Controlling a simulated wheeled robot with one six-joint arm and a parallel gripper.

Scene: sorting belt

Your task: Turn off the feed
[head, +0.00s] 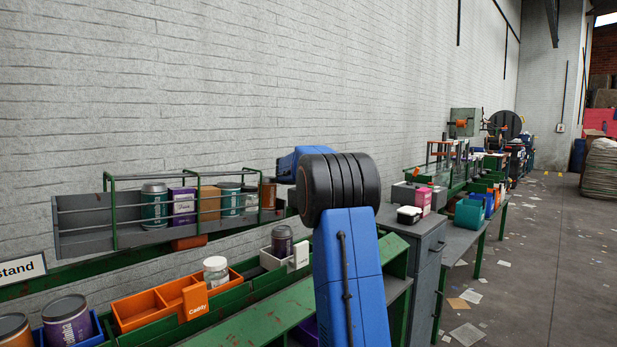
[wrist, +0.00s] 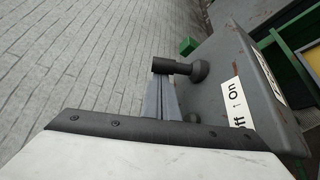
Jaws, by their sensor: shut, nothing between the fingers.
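In the wrist view a grey switch box (wrist: 215,62) has a white label (wrist: 236,103) reading "On" and, partly cut off, "Off". A dark lever handle (wrist: 173,66) with a rounded end sticks out from the box toward the left, nearer the "On" end of the label. My gripper (wrist: 165,84) is shut and empty, its grey fingers right beside the handle. Whether they touch it I cannot tell. Another dark rounded part shows near the fingers' base, partly hidden. In the head view my arm covers the middle; the gripper and switch do not show.
The head view shows a green bench (head: 290,310) with an orange caddy (head: 150,305), jars and a wire-railed shelf (head: 85,235) along a white brick wall. A grey cabinet (head: 427,265) and more benches stand right. The floor at right is open, with scattered papers.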

